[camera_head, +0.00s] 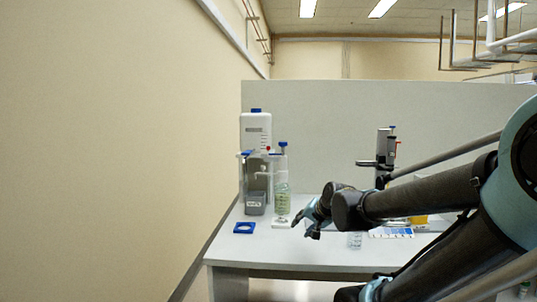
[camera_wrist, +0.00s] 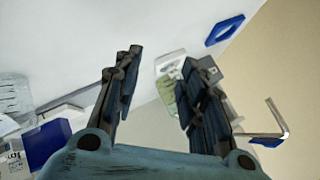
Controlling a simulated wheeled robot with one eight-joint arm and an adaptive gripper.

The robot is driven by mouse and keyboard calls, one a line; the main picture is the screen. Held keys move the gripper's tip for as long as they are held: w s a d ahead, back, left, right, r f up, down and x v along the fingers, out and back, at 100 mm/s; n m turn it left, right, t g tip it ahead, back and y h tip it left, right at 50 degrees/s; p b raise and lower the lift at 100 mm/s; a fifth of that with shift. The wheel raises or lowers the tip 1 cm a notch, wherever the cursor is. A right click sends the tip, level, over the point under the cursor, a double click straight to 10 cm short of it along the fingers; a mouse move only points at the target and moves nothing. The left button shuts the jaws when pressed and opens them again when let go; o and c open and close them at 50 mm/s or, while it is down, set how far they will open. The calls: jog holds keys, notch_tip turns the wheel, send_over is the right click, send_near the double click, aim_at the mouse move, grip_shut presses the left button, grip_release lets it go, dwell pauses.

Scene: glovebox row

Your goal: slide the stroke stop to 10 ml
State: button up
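A clear bottle with a green label (camera_head: 282,196) stands upright on the white bench in the head view. A dispenser with a blue top (camera_head: 283,146) rises above it. The stroke stop and its scale are too small to make out. My gripper (camera_head: 303,224) is low, just right of the bottle's base. In the wrist view my gripper (camera_wrist: 161,67) has its two dark fingers spread apart. Part of the green-labelled bottle (camera_wrist: 169,92) shows beyond the gap, partly hidden by the right finger. Nothing is visibly gripped.
A large white bottle (camera_head: 256,128) and a grey apparatus (camera_head: 255,203) stand behind and left of the bottle. A blue square ring (camera_head: 251,224) lies in front. A grey instrument (camera_head: 385,147) stands farther right. The wall (camera_head: 120,150) bounds the left.

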jog(key=w+a+r+m+t+y, duration=0.3)
jog(key=w+a+r+m+t, duration=0.25)
jog(key=w+a+r, duration=0.45)
jog(key=m+t+h, duration=0.8)
jog(key=m, duration=1.7)
send_near(268, 149)
jog(key=shift+n, duration=0.25)
jog(key=x, duration=0.9)
jog(key=shift+w, duration=0.15)
grip_shut()
